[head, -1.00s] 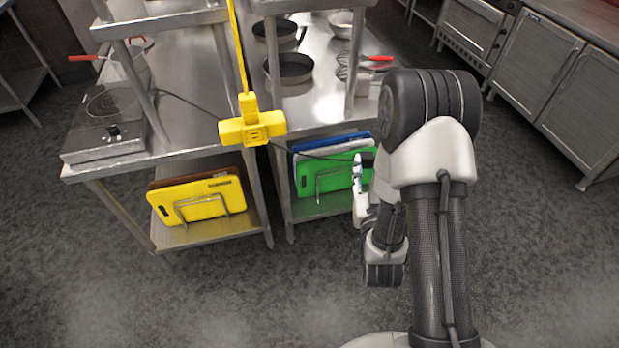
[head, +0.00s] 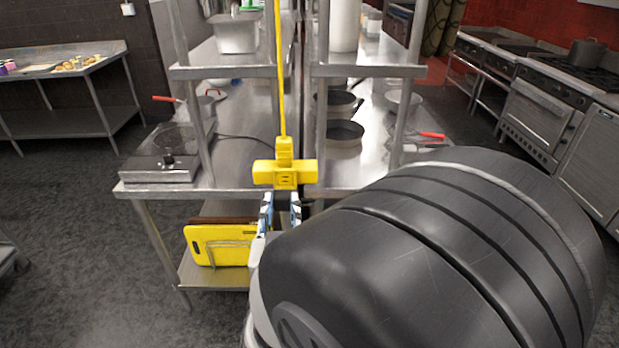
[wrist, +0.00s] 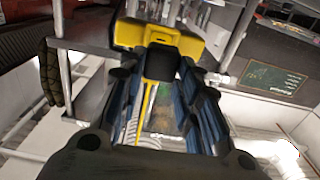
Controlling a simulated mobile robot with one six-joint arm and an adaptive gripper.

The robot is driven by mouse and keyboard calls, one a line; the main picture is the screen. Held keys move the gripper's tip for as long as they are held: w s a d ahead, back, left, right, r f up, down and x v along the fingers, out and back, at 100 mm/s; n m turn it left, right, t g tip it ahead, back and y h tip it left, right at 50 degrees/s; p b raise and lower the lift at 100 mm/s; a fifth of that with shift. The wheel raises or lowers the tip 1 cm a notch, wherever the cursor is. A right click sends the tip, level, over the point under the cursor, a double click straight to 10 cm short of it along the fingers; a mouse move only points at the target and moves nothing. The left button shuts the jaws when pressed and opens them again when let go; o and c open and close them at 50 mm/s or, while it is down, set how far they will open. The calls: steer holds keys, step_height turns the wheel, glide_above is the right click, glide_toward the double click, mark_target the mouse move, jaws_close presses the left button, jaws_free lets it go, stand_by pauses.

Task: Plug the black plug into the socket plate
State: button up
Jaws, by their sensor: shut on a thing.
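The yellow socket block (head: 285,174) hangs on a yellow cable in front of the steel tables' front edges in the head view. It shows at the top of the wrist view (wrist: 140,33). My gripper (head: 281,207) is just below and in front of it, fingers pointing at it. In the wrist view, my gripper (wrist: 160,75) is shut on the black plug (wrist: 161,63), which sits between the fingertips against or very near the yellow block. I cannot tell whether its prongs are in. My arm hides much of the head view's lower right.
A hot plate (head: 161,165) with a black cord (head: 240,137) stands on the left table. Yellow cutting boards (head: 218,245) are on the shelf below. Pans (head: 343,133) lie on the right table. Steel shelf posts rise near the socket block. Open floor lies at the left.

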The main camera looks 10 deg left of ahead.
mark_target(284, 193)
steer(key=shift+p+x, duration=0.35)
steer(key=shift+x, duration=1.95)
steer(key=shift+d+b, duration=0.1)
steer(key=shift+b, duration=0.65)
steer(key=shift+w, duration=0.65)
steer(key=o, duration=1.1)
